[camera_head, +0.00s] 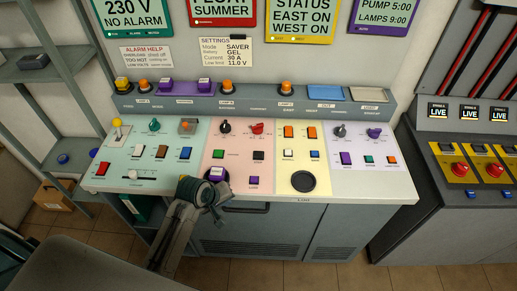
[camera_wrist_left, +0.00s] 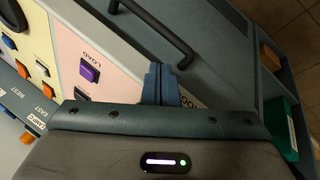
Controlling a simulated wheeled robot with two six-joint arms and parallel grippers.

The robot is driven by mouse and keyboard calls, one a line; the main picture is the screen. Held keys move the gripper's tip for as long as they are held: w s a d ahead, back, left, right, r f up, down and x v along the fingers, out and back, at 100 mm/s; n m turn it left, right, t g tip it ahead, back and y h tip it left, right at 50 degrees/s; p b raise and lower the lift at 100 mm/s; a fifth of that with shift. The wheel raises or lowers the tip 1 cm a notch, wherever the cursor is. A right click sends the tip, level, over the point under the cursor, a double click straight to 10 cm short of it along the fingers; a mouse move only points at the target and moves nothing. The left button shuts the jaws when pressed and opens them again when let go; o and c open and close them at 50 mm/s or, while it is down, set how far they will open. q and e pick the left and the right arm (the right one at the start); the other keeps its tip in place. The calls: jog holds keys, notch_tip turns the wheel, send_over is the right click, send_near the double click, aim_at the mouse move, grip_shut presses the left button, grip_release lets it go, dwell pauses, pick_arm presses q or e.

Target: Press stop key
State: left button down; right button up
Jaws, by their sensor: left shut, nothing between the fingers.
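The console (camera_head: 330,188) has a sloped panel with teal, pink, yellow and lilac sections carrying many coloured keys. A red key (camera_head: 103,169) sits at its front left. A purple key (camera_head: 254,180) sits low on the pink section; a purple key (camera_wrist_left: 90,72) beside the word LOAD shows in the left wrist view. No label reading stop can be made out. My left gripper (camera_head: 220,192) is over the console's front edge by the pink section, and its arm hides part of the panel. Its blue fingers (camera_wrist_left: 158,70) are together and empty, apart from the keys in view.
A black handle (camera_wrist_left: 160,30) is on the cabinet front below the panel. A round black disc (camera_head: 303,181) lies on the yellow section. A second console with red buttons (camera_head: 493,170) stands right. Grey shelves (camera_head: 45,70) and a cardboard box (camera_head: 52,197) are left.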

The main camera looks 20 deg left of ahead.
pick_arm(q)
jog(key=w+r+n, duration=0.2)
jog(key=w, duration=0.2)
jog(key=w+d+r+n+h, duration=0.1)
jog(key=w+r+n, duration=0.1)
jog(key=w+r, duration=0.1)
jog(key=w+d+r+n+t+h, duration=0.1)
jog(key=w+r+n, duration=0.1)
jog(key=w, duration=0.4)
jog(key=shift+d+r+p, duration=0.2)
jog(key=shift+r+p, duration=0.15)
jog(key=shift+p, duration=0.05)
jog(key=w+d+r+n+t+h, duration=0.1)
jog(key=w+r+n, duration=0.3)
jog(key=w, duration=0.4)
jog(key=shift+w+r+n+h, duration=0.25)
jog(key=shift+r+n+h, duration=0.05)
jog(key=shift+r+h, duration=0.15)
jog(key=shift+d+f, duration=0.1)
jog(key=shift+f, duration=0.05)
